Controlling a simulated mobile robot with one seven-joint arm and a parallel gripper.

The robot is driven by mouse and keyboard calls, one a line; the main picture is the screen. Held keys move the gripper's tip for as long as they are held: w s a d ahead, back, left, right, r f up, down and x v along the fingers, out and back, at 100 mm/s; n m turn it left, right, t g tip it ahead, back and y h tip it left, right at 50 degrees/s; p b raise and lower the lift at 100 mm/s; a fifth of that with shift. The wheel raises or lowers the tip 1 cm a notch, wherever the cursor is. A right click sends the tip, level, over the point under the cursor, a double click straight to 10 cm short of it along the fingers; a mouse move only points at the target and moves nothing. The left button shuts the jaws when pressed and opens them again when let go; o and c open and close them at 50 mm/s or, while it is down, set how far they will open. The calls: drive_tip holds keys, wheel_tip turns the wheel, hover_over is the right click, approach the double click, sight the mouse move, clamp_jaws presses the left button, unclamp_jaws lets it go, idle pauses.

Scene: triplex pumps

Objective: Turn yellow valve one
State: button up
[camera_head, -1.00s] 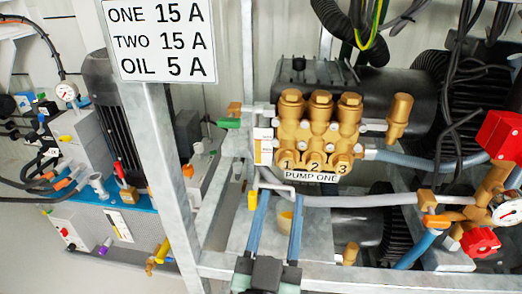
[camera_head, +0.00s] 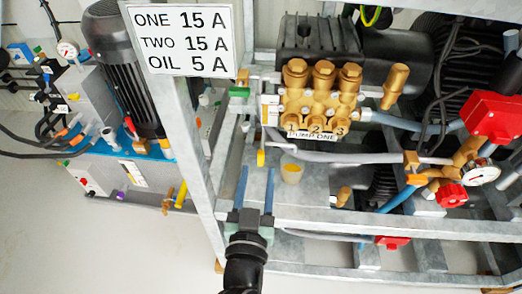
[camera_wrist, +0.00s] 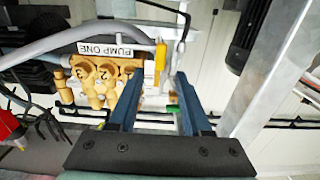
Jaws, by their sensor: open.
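My gripper (camera_head: 256,170) is open and empty, with two blue fingers pointing up the picture toward the handle. In the wrist view my gripper (camera_wrist: 158,78) has its fingers apart on either side of the handle's line. I cannot tell the exact depth gap; no contact shows.
A grey hose (camera_head: 345,157) runs right from near the handle. A galvanized post (camera_head: 185,135) stands left, and a rail (camera_head: 380,222) crosses below the pump. Red valve boxes (camera_head: 490,115) are at the right.

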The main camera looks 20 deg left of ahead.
sight(260, 158)
drive_tip(key=p+x, duration=0.1)
drive_tip(key=x, duration=0.5)
drive_tip(key=shift+w, duration=0.2)
drive_tip(key=shift+c, duration=0.3)
clamp_jaws()
